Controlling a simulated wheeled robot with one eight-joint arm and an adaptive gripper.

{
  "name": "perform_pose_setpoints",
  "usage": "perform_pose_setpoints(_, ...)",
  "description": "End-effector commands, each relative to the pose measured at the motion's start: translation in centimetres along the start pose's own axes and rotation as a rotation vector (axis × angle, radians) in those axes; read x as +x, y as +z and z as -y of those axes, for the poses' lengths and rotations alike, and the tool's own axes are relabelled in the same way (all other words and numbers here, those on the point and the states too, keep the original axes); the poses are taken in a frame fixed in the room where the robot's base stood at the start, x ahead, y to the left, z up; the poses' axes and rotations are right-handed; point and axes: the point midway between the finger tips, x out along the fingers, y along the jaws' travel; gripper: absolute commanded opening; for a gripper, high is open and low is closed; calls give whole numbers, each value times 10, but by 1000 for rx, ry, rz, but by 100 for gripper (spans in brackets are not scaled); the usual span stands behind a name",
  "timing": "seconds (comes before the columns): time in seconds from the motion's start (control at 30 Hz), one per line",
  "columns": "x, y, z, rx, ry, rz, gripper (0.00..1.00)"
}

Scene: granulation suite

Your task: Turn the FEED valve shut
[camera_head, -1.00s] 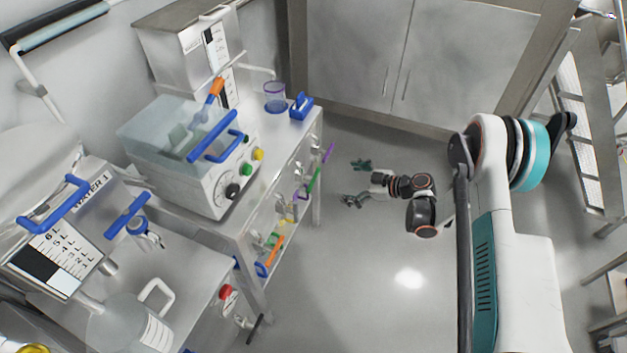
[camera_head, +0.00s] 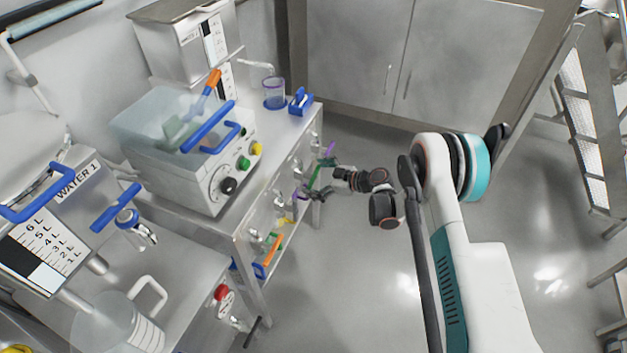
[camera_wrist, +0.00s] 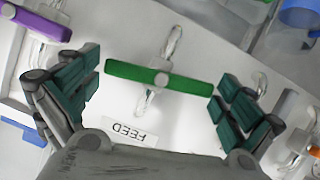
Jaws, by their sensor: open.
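The FEED valve has a long green handle (camera_wrist: 160,78) on a clear tube, with the label FEED (camera_wrist: 131,133) on the white panel below it in the wrist view. The handle lies across the tube, nearly level in that picture. My gripper (camera_wrist: 158,88) is open, with one teal finger near each end of the handle; I cannot tell whether either finger touches it. In the head view the green handle (camera_head: 315,176) shows at the front edge of the bench, and my gripper (camera_head: 320,177) is right at it, partly covering it.
A purple handle (camera_wrist: 36,22) is close to the left finger in the wrist view. An orange handle (camera_head: 274,249) is lower along the bench front. The bench (camera_head: 318,112) carries a machine with knobs (camera_head: 205,150) and a beaker (camera_head: 274,93). Open floor (camera_head: 350,290) lies in front.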

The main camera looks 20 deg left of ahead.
Motion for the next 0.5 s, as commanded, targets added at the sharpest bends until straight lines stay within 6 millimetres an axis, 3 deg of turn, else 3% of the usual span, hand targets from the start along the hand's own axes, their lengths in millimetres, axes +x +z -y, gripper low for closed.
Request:
perform_pose_setpoints(0.33, 5, -1, 0, 0, -1, 0, 100)
perform_pose_setpoints(0.37, 5, -1, 0, 0, -1, 0, 98)
perform_pose_setpoints(0.5, 5, 0, 0, 0, 0, 0, 68)
